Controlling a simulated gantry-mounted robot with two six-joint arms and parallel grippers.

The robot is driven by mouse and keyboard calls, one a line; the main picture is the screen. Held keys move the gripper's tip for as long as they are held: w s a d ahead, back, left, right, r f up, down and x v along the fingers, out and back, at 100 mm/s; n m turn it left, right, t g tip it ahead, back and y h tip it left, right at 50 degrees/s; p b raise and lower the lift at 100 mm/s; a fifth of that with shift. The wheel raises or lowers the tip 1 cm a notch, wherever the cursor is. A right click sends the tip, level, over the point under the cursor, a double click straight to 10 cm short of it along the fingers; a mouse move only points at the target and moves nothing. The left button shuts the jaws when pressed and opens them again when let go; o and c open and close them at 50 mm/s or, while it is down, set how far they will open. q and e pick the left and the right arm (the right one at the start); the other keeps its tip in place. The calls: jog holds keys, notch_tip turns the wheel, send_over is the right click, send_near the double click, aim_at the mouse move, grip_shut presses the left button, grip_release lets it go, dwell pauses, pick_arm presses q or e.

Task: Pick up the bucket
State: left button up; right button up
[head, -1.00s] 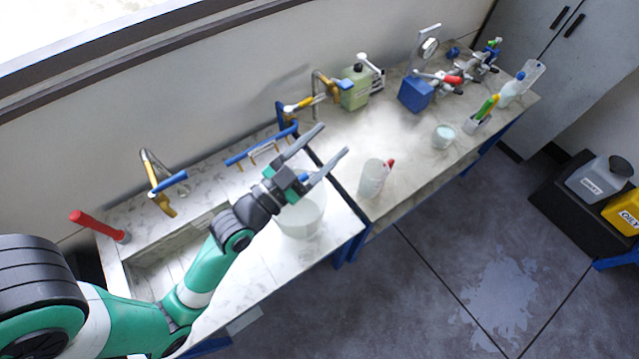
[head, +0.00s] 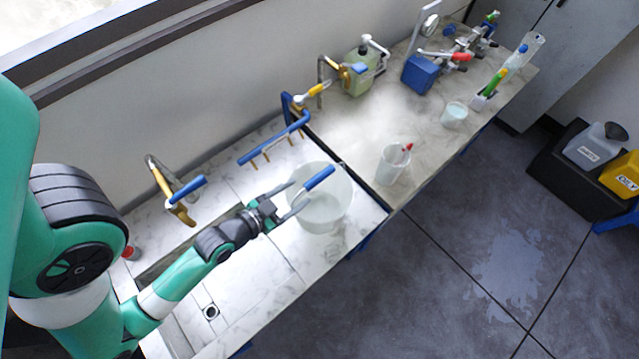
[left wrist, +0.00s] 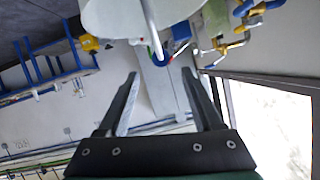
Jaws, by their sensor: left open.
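The bucket (head: 325,213) is a whitish translucent pail standing upright on the counter in the head view. Its handle is raised, with a blue grip (head: 320,178) on it. My left gripper (head: 299,194) is open at the bucket's left side, its fingers pointing toward the blue grip. In the left wrist view the bucket (left wrist: 112,14) fills the top, and the blue grip (left wrist: 160,56) shows end-on just beyond and between the open fingertips (left wrist: 160,73). Nothing is held. My right gripper is not in view.
A sink with a brass tap (head: 165,190) is left of the bucket. The counter's front edge is close to the bucket.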

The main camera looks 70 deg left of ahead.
aim_at(318, 179)
pick_arm(q)
jog(key=p+x, duration=0.1)
jog(key=x, duration=0.8)
jog(key=shift+w+a, duration=0.15)
grip_shut()
jog(key=shift+r, duration=0.15)
dwell(1.0)
